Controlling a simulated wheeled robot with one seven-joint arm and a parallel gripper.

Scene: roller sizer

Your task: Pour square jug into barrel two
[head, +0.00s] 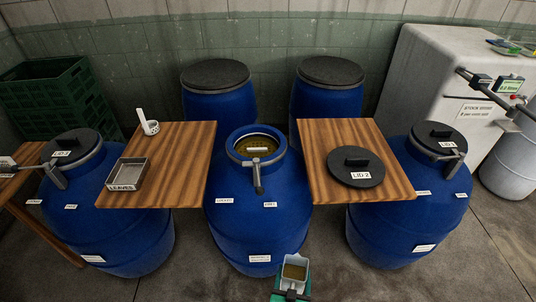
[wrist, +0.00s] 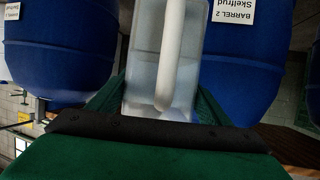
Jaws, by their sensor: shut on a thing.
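The square jug (head: 296,261) is a pale, translucent box with yellow-brown contents, upright in the head view at the front of the middle barrel. It also fills the top middle of the wrist view (wrist: 143,60), with its white handle towards the camera. My green gripper (head: 291,291) is shut on the jug. Barrel two (head: 232,222) is the blue middle barrel, lidless, with yellowish-brown contents in its round mouth. The jug is in front of and below that mouth. The wrist view shows its "BARREL 2" label (wrist: 235,8).
LID 2 (head: 356,172) lies on the right wooden table (head: 318,140). A LEAVES tray (head: 128,174) and a white cup (head: 151,128) stand on the left table (head: 185,160). Lidded blue barrels (head: 115,235) (head: 395,225) flank barrel two. A clamp-like fitting (head: 257,178) sits at its mouth's front.

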